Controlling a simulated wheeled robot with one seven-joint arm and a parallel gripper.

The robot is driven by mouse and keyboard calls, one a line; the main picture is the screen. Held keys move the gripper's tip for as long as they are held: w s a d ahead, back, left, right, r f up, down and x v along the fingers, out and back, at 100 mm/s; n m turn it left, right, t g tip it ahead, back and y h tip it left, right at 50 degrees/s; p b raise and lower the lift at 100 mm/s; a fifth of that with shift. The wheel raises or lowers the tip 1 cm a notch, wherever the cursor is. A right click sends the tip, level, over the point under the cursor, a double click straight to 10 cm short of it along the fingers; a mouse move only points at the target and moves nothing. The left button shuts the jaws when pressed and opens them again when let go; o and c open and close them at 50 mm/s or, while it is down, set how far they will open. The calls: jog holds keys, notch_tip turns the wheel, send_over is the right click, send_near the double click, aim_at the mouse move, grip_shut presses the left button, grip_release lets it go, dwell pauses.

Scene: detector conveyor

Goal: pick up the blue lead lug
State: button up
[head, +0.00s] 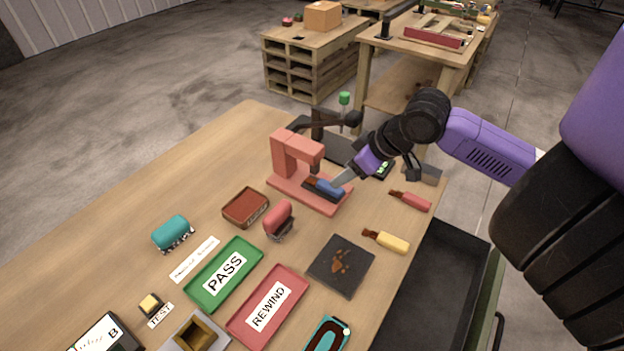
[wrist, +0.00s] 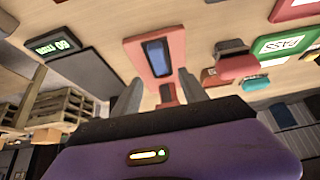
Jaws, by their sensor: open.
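The blue lead lug (head: 330,189) has a blue body and a brown end, and lies on the base of a pink press-like stand (head: 296,150). In the wrist view the blue lug (wrist: 157,58) lies on the pink base (wrist: 133,50), roughly lined up with the gap between my fingers. My gripper (head: 342,180) is open and close to the lug. In the wrist view its two fingers (wrist: 158,88) stand apart with nothing between the tips. Whether a finger touches the lug I cannot tell.
A red lug (head: 412,201) and a yellow lug (head: 388,241) lie near the table's right edge. A dark square pad (head: 341,265), red block (head: 279,219), green PASS tray (head: 213,296) and red REWIND tray (head: 291,283) are nearer. The pink stand's upright rises beside the lug.

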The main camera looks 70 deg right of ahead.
aim_at(324, 182)
jog(key=shift+w+d+f, duration=0.15)
jog(key=shift+w+f, duration=0.2)
jog(key=shift+w, duration=0.25)
jog(key=shift+p+x, duration=0.95)
jog(key=shift+x, duration=2.5)
jog(key=shift+w+d+r, duration=0.1)
jog(key=shift+w, duration=0.05)
grip_shut()
